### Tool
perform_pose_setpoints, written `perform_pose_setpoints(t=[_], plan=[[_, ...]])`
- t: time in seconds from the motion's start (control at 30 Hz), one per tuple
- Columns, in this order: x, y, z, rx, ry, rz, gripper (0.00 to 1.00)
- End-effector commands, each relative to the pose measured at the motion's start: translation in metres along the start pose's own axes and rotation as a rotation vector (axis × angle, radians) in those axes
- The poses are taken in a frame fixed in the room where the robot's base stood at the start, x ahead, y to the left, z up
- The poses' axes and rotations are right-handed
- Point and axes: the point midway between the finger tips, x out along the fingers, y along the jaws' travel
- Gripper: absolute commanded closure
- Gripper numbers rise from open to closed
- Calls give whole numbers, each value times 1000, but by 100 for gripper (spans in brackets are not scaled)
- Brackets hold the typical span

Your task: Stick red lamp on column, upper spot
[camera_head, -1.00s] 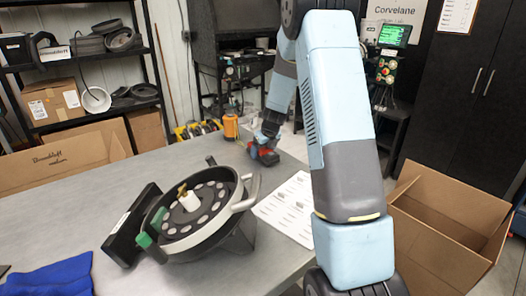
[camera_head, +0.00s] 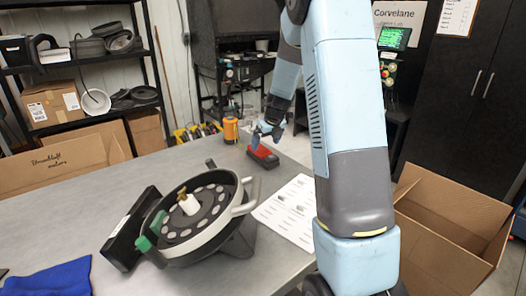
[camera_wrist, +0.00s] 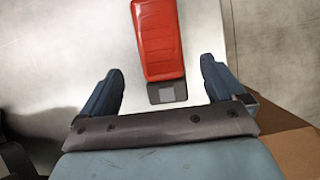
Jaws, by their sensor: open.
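The red lamp (camera_head: 263,156) lies on the grey table near its far right edge, beside the top of a printed sheet. In the wrist view the lamp (camera_wrist: 158,40) shows a red ribbed body with a dark grey end piece pointing at my gripper. My gripper (camera_head: 268,131) is open and empty above and behind the lamp. In the wrist view my gripper (camera_wrist: 163,85) has its two blue fingers wide apart, with the lamp's dark end between and beyond them. I cannot make out a column with an upper spot for sure.
A round seed meter (camera_head: 240,218) with a green handle stands tilted on the table (camera_head: 80,215). The white printed sheet (camera_head: 290,208) lies right of it. A blue cloth (camera_head: 55,279) is at the front left. An open cardboard box (camera_head: 450,225) stands right. An orange lantern-like object (camera_head: 231,129) is behind.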

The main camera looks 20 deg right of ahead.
Motion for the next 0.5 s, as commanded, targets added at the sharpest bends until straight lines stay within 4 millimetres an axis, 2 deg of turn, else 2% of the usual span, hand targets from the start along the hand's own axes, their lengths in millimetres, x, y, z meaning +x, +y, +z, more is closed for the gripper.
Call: perform_pose_setpoints(t=[0.03, 0.2, 0.5], plan=[[-11, 0, 1, -1, -5, -2, 4], [-40, 0, 1, 0, -4, -2, 4], [-67, 0, 0, -12, -5, -3, 4]])
